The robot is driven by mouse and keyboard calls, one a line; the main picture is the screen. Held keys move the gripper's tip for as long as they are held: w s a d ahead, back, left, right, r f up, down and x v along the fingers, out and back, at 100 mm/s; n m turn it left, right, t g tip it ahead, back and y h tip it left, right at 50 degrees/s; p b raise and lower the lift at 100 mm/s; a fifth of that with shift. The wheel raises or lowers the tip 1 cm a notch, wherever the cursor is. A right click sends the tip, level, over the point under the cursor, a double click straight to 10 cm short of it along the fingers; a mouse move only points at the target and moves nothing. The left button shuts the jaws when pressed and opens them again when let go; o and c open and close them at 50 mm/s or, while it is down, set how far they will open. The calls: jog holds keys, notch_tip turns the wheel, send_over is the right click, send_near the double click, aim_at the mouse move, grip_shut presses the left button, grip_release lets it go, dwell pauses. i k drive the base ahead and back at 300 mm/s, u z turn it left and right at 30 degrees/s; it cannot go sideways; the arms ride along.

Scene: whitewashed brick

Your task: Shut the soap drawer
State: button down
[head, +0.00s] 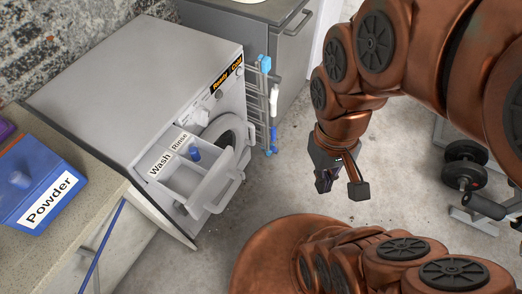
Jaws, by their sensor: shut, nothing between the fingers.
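The soap drawer (186,188) of the white washing machine (140,75) is pulled out toward the front. Its compartments carry the labels "Wash" and "Rinse", and a small blue piece (194,155) sits inside near the Rinse label. A pale handle (228,192) stands out from the drawer's front. The round door (232,135) shows behind the drawer, partly hidden. My gripper (341,188) hangs to the right of the drawer over the floor. It is shut and empty, well apart from the handle.
A blue Powder box (38,190) stands on the counter (85,168) at the left. A wire rack (259,100) with blue and white items stands right of the machine. Dumbbells (466,170) are at the far right. Floor between drawer and gripper is clear.

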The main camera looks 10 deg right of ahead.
aim_at(169, 165)
jog(key=z, duration=0.5)
jog(key=k, duration=0.95)
jog(key=u, duration=1.65)
